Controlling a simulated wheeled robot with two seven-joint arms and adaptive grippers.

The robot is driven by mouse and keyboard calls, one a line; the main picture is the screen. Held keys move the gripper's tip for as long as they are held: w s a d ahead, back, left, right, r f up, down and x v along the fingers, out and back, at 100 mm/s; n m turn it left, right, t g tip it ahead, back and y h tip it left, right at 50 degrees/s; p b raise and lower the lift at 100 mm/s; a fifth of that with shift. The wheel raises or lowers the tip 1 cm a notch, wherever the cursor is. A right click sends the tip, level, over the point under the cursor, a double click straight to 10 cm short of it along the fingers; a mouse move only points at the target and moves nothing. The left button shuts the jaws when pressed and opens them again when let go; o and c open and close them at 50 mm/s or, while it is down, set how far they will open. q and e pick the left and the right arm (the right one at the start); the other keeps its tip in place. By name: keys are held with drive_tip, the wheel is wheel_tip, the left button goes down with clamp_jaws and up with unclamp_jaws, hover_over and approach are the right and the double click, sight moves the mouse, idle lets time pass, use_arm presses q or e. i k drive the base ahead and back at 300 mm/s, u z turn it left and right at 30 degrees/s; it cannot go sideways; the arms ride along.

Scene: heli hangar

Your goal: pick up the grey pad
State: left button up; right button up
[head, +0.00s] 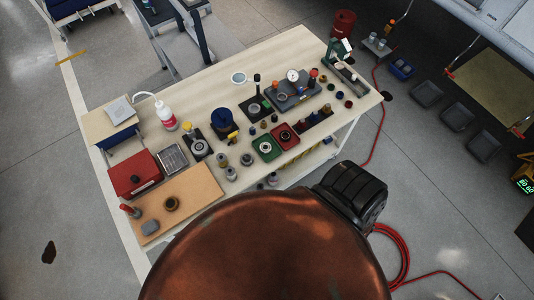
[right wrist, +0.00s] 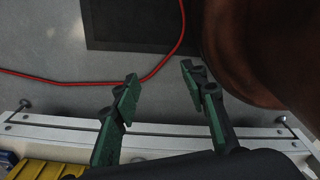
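A small rounded grey pad (head: 150,227) lies on the brown board (head: 205,184) at the near left end of the workbench, beside a dark ring (head: 171,203). My right gripper (right wrist: 159,74) is open and empty in the right wrist view, its green-faced fingers apart over the floor beyond a white bench edge. The grey pad is not in that view. My right fingers cannot be made out in the head view. My left gripper is in neither view.
A large copper-brown rounded shape (head: 265,250) fills the bottom of the head view and hides the near bench edge. A red box (head: 134,174) and a red-handled tool (head: 128,210) stand near the pad. Several fittings crowd the bench (head: 290,48). A red hose (head: 400,250) lies on the floor.

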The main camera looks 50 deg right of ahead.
sight(151, 226)
drive_tip(key=u, duration=0.65)
drive_tip(key=k, duration=1.1)
drive_tip(key=z, duration=1.05)
drive_tip(key=i, duration=1.35)
drive_tip(key=u, duration=0.75)
